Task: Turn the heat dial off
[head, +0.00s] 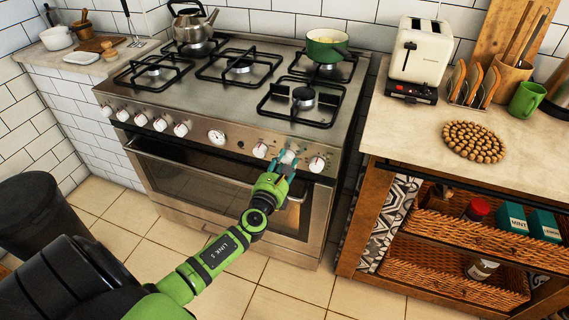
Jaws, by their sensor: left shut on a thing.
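The steel stove (200,85) has a row of white and metal dials along its front panel. My left gripper (284,161), with blue-tipped green fingers, is at the right part of this row. It is shut on a white dial (289,156) between two other dials, one on the left (260,150) and one on the right (316,164). The gripper partly hides the held dial, and its setting is too small to read. A round gauge (216,137) sits farther left on the panel. My right gripper is not in view.
A green pot (326,45) and a metal kettle (191,24) stand on the back burners. The oven handle (200,174) sticks out below the dials. A wooden counter unit (440,125) with a toaster (419,52) stands to the right. A dark bin (38,215) stands at the left.

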